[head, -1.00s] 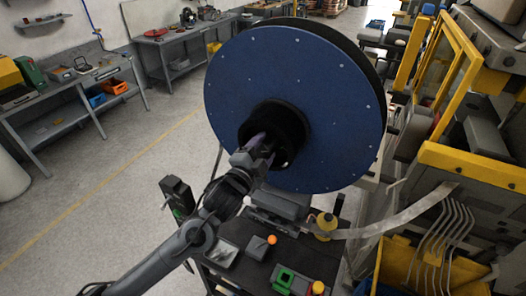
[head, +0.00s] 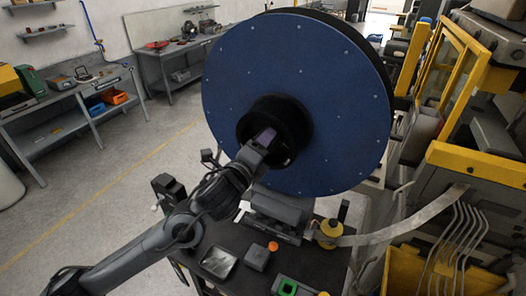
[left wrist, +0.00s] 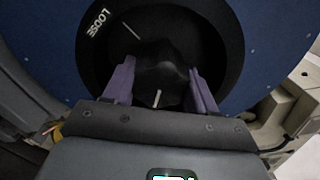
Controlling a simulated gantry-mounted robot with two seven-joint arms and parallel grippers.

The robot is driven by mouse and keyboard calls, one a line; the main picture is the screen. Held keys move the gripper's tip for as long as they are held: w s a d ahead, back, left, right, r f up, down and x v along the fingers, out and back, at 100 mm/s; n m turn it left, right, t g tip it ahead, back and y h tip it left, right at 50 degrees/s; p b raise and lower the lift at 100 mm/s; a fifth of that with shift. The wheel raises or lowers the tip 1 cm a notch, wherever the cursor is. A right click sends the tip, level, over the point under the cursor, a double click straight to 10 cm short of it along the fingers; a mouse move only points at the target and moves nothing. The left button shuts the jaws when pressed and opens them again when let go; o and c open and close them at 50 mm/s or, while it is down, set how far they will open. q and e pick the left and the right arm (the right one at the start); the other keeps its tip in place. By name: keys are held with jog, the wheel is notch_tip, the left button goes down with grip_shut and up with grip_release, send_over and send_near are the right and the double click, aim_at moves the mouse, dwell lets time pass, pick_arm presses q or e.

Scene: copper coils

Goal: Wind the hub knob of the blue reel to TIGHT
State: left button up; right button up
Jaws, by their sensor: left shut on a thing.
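The blue reel (head: 345,95) stands upright, a large disc with a black hub (head: 262,108) at its middle. My left gripper (head: 266,140) reaches into the hub's opening from the lower left. In the left wrist view, the gripper's purple fingers (left wrist: 160,82) are shut on the dark hub knob (left wrist: 165,58), one on each side. The knob has a short white mark (left wrist: 157,98) near its lower edge. The word LOOSE (left wrist: 98,22) is on the hub face at upper left, and a white line (left wrist: 131,31) is to its right. I see no TIGHT label. My right gripper is not in view.
A metal strip (head: 400,222) runs right towards a machine with a yellow frame (head: 478,165). Workbenches (head: 70,95) line the back left, with open floor before them.

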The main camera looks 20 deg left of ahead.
pick_arm(q)
jog(key=shift+m+b, duration=0.35)
jog(key=shift+m, duration=0.15)
jog(key=o, duration=1.1)
jog(key=shift+c, duration=0.2)
jog(key=s+a+b, duration=0.1)
jog(key=s+b, duration=0.1)
jog(key=s, duration=0.8)
jog(key=shift+s, duration=0.4)
